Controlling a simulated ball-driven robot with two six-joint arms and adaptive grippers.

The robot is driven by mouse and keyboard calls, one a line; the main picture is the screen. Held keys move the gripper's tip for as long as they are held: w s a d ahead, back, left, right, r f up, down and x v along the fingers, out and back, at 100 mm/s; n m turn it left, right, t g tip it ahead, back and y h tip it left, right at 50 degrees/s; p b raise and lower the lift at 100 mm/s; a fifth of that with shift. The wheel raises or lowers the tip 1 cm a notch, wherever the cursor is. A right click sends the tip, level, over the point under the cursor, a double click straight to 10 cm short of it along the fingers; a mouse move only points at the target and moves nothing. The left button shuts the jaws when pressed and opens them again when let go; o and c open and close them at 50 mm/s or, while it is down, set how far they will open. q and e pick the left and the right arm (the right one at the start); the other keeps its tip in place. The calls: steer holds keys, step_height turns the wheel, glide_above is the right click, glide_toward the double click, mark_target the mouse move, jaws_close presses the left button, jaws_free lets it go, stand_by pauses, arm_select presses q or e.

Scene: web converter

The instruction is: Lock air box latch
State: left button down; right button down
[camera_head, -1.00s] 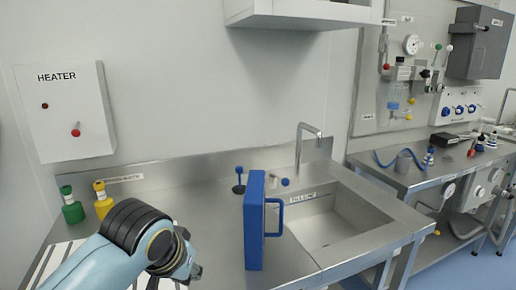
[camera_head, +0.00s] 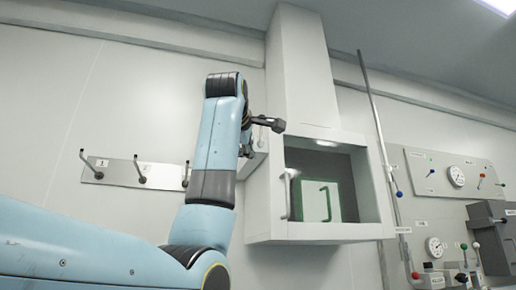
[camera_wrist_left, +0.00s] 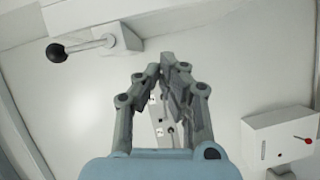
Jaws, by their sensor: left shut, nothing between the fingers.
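The air box (camera_head: 262,208) is a white wall cabinet under a duct, right of my left arm in the head view. The latch, a grey lever with a black ball knob (camera_wrist_left: 57,53), shows at the upper left in the left wrist view. It is mounted on a white block (camera_wrist_left: 125,36). My left gripper (camera_head: 245,150) is beside the box's upper left side, small and partly hidden. In the left wrist view my left gripper (camera_wrist_left: 165,63) is shut and empty, apart from the knob. The right gripper is out of view.
A rail with several hooks (camera_head: 142,172) runs along the wall left of the box. A green-edged piece with a handle (camera_head: 318,200) stands inside the box. A pipe (camera_head: 378,130) and a valve panel (camera_head: 440,180) are to the right.

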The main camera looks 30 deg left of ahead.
arm_select(q)
steer(key=s+r+n+t+y, duration=0.1)
steer(key=s+r+n, duration=0.2)
steer(key=s+r, duration=0.3)
step_height(320, 180, up, 6)
steer(key=shift+a+f+n, duration=0.1)
steer(key=shift+a+n, duration=0.1)
steer(key=shift+n, duration=0.1)
steer(key=w+d+p+x, duration=0.1)
steer(key=d+p+x, duration=0.1)
steer(key=p+x, duration=0.6)
steer(key=x, duration=0.4)
steer(key=shift+w+r, duration=0.35)
steer(key=shift+d, duration=0.1)
